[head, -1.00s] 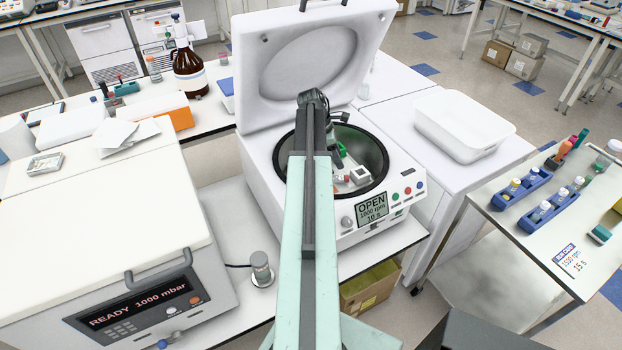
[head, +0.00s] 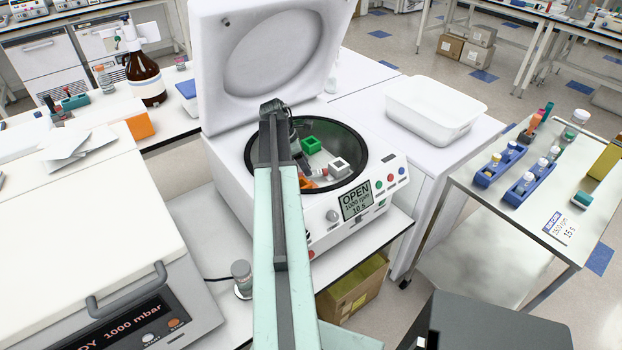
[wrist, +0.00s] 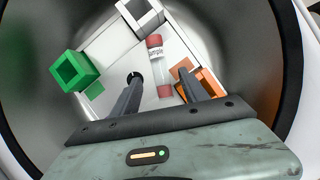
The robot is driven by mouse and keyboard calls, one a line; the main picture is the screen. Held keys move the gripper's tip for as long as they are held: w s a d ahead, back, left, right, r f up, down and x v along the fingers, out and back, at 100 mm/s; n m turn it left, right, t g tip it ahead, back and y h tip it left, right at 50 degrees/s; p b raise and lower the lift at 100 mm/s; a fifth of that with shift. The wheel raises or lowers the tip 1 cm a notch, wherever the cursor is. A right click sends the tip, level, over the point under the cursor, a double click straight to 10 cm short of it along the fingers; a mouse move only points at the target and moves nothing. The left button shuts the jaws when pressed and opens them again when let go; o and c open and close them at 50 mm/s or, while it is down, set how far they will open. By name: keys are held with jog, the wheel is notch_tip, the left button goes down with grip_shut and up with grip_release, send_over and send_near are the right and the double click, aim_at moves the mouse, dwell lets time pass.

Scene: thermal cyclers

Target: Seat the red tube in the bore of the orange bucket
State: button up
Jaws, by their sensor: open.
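The red tube (wrist: 157,66), with a red cap, a white "Sample" label and a clear body, shows between my fingers in the wrist view. It appears to lie on the pale rotor, not in a bucket. My gripper (wrist: 158,75) is open, one finger on each side of the tube with gaps; I cannot tell its height above it. The orange bucket (wrist: 210,83) is at right, partly behind the right finger, so its bore is mostly hidden.
A green bucket (wrist: 75,70) and a white-grey bucket (wrist: 140,14) also sit on the rotor. The centrifuge bowl's dark rim (head: 364,170) surrounds them, and its lid (head: 270,55) stands open behind. A cart (head: 480,220) with blue racks stands at right.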

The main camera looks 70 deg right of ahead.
jog(key=b+x, duration=0.3)
jog(key=x, duration=0.1)
jog(key=shift+s+d+f, duration=0.1)
jog(key=shift+s+f, duration=0.05)
jog(key=shift+f, duration=0.1)
jog(key=shift+r, duration=0.2)
grip_shut()
jog(key=shift+r, duration=0.1)
notch_tip(320, 180, up, 10)
jog(key=p, duration=1)
